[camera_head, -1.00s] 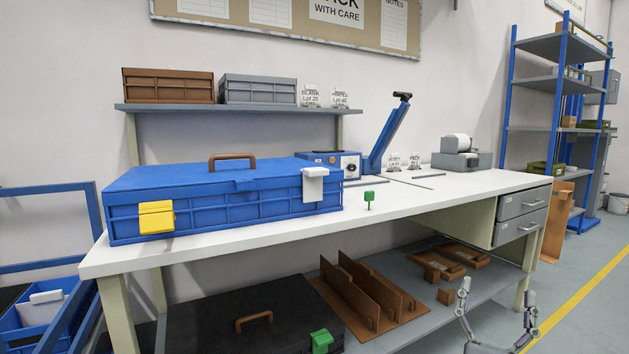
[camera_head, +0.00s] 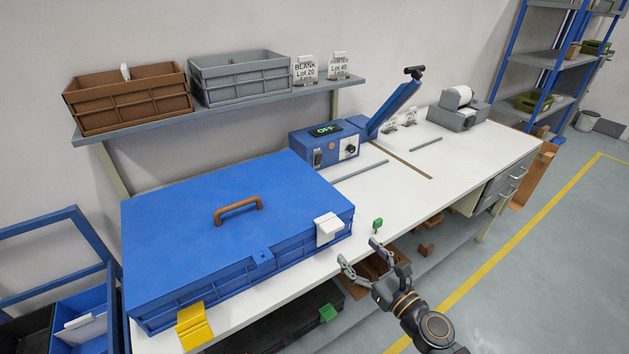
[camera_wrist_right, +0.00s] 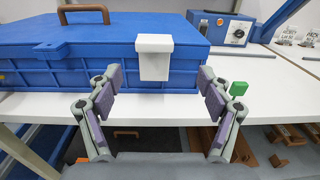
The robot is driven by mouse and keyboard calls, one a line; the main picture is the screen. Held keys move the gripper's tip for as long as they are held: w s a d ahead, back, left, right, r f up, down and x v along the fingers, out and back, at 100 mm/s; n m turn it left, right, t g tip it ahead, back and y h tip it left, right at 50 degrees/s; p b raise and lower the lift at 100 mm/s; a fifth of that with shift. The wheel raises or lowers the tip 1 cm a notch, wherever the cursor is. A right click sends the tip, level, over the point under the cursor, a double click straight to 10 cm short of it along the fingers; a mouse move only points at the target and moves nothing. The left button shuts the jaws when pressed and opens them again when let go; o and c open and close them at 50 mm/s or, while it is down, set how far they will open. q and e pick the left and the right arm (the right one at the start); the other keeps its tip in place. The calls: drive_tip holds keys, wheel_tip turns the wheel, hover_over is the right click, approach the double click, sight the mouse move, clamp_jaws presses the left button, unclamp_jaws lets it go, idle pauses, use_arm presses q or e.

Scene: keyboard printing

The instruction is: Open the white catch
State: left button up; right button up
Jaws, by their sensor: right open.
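The white catch (camera_head: 328,229) is on the front face of the closed blue case (camera_head: 180,215), near its right end, and lies flat against it. In the right wrist view the white catch (camera_wrist_right: 154,57) shows ahead, between and beyond the fingers. My right gripper (camera_head: 365,262) is open and empty, just in front of the table edge, a little right of and below the catch, not touching it. The right wrist view shows its two fingers (camera_wrist_right: 158,92) spread apart. My left gripper is not in view.
A yellow catch (camera_head: 194,325) is at the case's left front. A brown handle (camera_head: 238,210) stands on the lid. A small green piece (camera_head: 377,225) stands on the white table (camera_head: 400,190) close to my right gripper. A blue press (camera_head: 325,145) is behind.

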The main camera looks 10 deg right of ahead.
sight(336, 229)
drive_tip(key=p+x, duration=0.1)
drive_tip(key=x, duration=0.2)
drive_tip(key=p+x, duration=0.2)
drive_tip(key=x, duration=0.1)
drive_tip(key=r+p+x, duration=0.1)
drive_tip(key=x, duration=0.2)
drive_tip(key=shift+w+a+p, duration=0.15)
drive_tip(key=shift+a+p, duration=0.2)
drive_tip(key=shift+a, duration=0.15)
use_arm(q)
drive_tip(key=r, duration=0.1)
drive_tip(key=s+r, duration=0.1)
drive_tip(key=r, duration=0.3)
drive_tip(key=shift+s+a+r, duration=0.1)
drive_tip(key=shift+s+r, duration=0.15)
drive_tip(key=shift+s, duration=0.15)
use_arm(e)
drive_tip(key=shift+w+a+f, duration=0.1)
drive_tip(key=shift+w+f, duration=0.05)
drive_tip(key=shift+w, duration=0.2)
